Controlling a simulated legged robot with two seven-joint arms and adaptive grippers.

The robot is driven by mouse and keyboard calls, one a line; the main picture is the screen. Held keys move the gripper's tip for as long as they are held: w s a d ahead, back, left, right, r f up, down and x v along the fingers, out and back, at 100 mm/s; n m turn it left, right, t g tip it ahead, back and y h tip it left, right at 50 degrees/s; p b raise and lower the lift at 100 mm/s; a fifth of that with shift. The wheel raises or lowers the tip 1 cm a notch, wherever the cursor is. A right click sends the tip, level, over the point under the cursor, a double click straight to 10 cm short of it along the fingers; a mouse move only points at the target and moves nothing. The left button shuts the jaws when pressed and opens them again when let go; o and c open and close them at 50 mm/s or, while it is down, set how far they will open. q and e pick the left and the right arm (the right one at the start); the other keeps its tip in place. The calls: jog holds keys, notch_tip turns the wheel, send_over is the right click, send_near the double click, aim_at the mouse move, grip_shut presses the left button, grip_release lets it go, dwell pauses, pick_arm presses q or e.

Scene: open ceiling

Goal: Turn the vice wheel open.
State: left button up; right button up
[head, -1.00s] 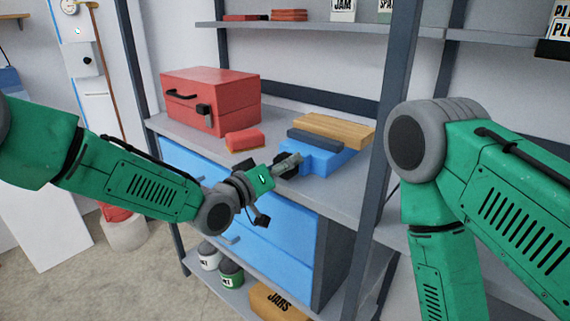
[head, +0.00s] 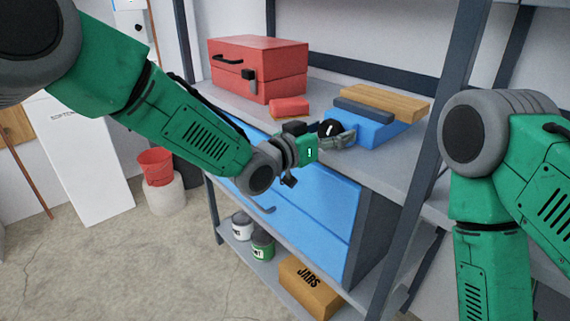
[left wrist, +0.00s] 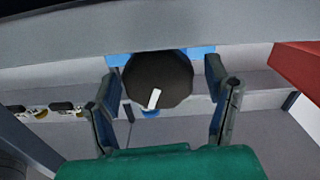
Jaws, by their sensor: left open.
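The vice has a blue body (head: 378,132) with a dark grey jaw bar (head: 363,108) on the grey shelf top. Its round black wheel (head: 328,127) faces the left end of the vice. In the left wrist view the black wheel (left wrist: 160,78) carries a white mark low on its face. My left gripper (head: 340,138) is open at the wheel. In the left wrist view its fingers (left wrist: 164,88) stand on either side of the wheel, apart from each other. I cannot tell whether they touch it. My right gripper is out of view; only the right arm shows.
A wooden block (head: 386,98) lies behind the dark bar. A red toolbox (head: 258,70) and a small red block (head: 289,108) sit left of the vice. A dark shelf post (head: 440,130) rises to the right. Blue drawers (head: 300,215) are below.

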pick_arm(q)
jog(key=shift+d+f+m+b, duration=0.1)
jog(key=shift+f+m+b, duration=0.2)
jog(key=shift+m+b, duration=0.35)
jog(key=p+v, duration=0.3)
jog(key=v, duration=1.1)
jog(key=shift+r, duration=0.3)
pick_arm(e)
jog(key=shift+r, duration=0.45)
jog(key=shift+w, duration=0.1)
